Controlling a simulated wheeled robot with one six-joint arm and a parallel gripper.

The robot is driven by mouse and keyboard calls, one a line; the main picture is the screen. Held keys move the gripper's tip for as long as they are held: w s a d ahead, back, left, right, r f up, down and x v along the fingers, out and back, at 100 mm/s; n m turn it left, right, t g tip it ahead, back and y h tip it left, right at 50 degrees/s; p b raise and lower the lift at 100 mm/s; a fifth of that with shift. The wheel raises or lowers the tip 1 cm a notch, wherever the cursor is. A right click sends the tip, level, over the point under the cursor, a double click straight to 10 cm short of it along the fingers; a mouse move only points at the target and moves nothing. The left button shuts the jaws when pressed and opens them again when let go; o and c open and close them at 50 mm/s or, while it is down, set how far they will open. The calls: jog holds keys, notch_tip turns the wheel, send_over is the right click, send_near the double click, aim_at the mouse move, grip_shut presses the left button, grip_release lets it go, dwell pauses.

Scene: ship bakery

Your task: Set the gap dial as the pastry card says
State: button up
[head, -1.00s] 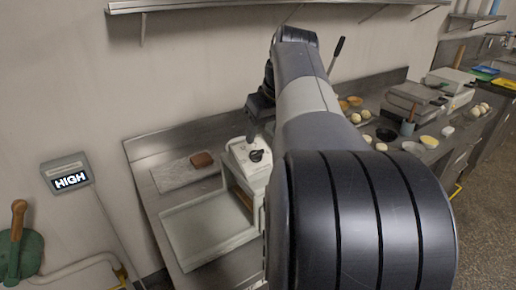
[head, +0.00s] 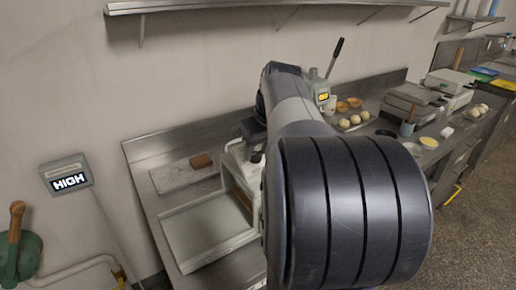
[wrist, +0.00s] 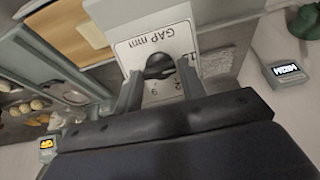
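The gap dial is a dark knob (wrist: 160,66) on a white plate marked "GAP mm" (wrist: 155,45), seen upside down in the wrist view with a few numbers around it. My gripper (wrist: 160,78) is open, with one finger on each side of the knob; contact is not clear. In the head view the white machine (head: 237,160) carrying the dial stands on the steel counter, and my arm hides much of it. My gripper's dark body (head: 252,131) is just above the dial. I cannot make out a pastry card in either view.
A wall display (head: 68,178) reads "HIGH". A pale tray (head: 208,232) extends in front of the machine. Behind my arm are a lever (head: 335,58), a small yellow-lit display (head: 323,96) and several dough balls (head: 355,119).

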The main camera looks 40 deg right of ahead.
jog(key=c, duration=0.6)
jog(key=shift+o, duration=0.2)
jog(key=shift+m, duration=0.3)
jog(key=m+p, duration=0.1)
jog(key=m, duration=0.1)
jog(key=m+p, duration=0.2)
jog(key=shift+d+r+m+y, duration=0.1)
jog(key=shift+d+m+y, duration=0.05)
jog(key=shift+m+y, duration=0.15)
jog(key=m+p, duration=0.1)
jog(key=m, duration=0.2)
jog(key=m+p, duration=0.2)
jog(key=m, duration=0.1)
jog(key=shift+s+d+t+y, duration=0.1)
jog(key=shift+s+t+y, duration=0.05)
jog(key=shift+t+y, duration=0.2)
jog(key=m+p, duration=0.2)
jog(key=m, duration=0.4)
jog(key=shift+s+t+p, duration=0.15)
jog(key=shift+t+p, duration=0.2)
jog(key=shift+p, duration=0.05)
jog(key=m+p, duration=0.1)
jog(key=m, duration=0.3)
jog(key=m+p, duration=0.1)
jog(key=m, duration=0.1)
jog(key=shift+f+t+p, duration=0.3)
jog(key=shift+t, duration=0.1)
jog(key=shift+s, duration=0.1)
